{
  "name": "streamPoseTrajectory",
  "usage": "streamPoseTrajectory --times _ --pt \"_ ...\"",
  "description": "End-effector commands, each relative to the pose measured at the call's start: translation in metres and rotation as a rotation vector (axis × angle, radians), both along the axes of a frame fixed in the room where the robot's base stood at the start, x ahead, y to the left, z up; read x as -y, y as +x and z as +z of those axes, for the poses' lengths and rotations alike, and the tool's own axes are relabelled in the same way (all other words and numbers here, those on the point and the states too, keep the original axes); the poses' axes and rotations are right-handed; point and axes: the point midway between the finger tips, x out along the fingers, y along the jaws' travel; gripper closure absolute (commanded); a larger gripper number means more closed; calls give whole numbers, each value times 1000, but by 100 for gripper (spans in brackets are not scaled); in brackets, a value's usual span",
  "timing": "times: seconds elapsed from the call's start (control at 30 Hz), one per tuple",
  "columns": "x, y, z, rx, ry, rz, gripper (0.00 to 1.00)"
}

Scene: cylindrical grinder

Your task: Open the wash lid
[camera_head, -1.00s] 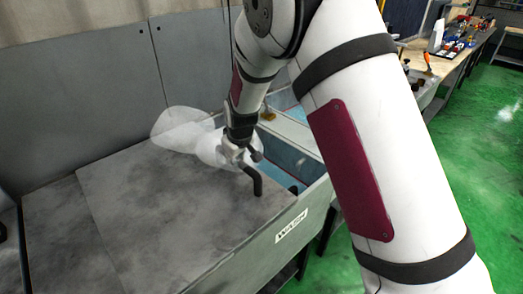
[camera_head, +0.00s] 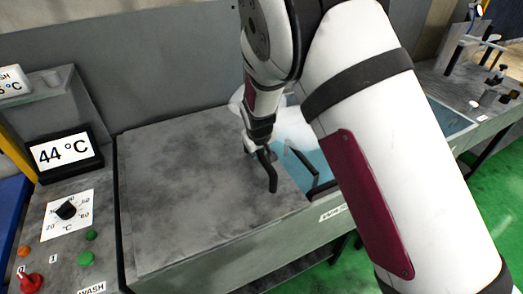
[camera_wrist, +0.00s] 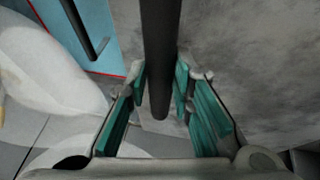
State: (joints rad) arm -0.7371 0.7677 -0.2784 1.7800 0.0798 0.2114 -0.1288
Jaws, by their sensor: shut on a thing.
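The wash lid (camera_head: 190,185) is a flat, mottled grey plate over the tank labelled WASH. Blue shows past its right edge, so part of the tank is uncovered there. A black bent handle (camera_head: 271,172) stands near the lid's right end. My gripper (camera_head: 256,150) is shut on this handle. In the wrist view, the dark handle bar (camera_wrist: 160,50) runs between the teal pads of my gripper (camera_wrist: 160,88). The grey lid surface (camera_wrist: 250,60) lies to the right. My arm hides part of the tank.
A control panel at left carries a 44 °C display (camera_head: 66,150), a black knob (camera_head: 66,209) and a red switch (camera_head: 30,283). A second black bar (camera_head: 303,165) stands over the blue opening. A grey wall (camera_head: 170,70) rises behind. Green floor (camera_head: 493,200) shows at right.

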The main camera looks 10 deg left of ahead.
Motion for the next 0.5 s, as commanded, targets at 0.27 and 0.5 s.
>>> streamPoseTrajectory --times 0.27,0.5 --pt "0 0 0 -1 0 0 59" --pt "0 0 0 0 0 0 59"
